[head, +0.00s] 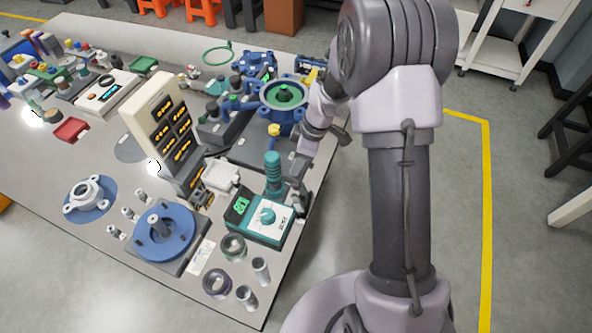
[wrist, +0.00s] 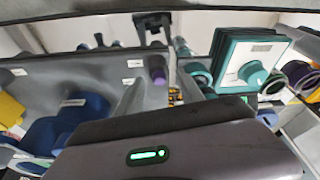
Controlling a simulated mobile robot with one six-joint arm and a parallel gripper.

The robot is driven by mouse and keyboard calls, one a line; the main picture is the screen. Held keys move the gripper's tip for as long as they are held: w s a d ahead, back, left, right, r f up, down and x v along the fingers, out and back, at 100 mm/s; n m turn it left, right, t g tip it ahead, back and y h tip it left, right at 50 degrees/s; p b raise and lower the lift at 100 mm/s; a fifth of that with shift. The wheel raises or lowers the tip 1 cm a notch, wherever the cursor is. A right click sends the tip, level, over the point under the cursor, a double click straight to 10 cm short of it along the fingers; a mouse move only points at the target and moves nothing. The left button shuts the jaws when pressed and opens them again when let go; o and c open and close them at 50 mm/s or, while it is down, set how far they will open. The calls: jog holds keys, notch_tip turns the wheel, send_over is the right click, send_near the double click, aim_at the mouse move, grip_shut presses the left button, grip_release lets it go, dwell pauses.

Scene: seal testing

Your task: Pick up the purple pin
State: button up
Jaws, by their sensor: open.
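In the wrist view the purple pin (wrist: 158,76) shows as a small purple cylinder, upright against the grey table. My gripper (wrist: 160,84) is open, with one grey finger to the left of the pin and one to the right in this picture. The pin appears in the gap between the fingers; I cannot tell how far beyond the fingertips it is. I cannot make out the purple pin there.
The teal tester (head: 259,218) with a dial stands beside my gripper, with a teal cylinder (head: 273,172) behind it. A blue flange (head: 164,233) and several grey sleeves are nearer the front. A blue valve body with a green ring (head: 283,94) stands farther back.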

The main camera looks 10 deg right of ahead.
jog(key=shift+w+f, duration=0.1)
jog(key=shift+f, duration=0.05)
grip_shut()
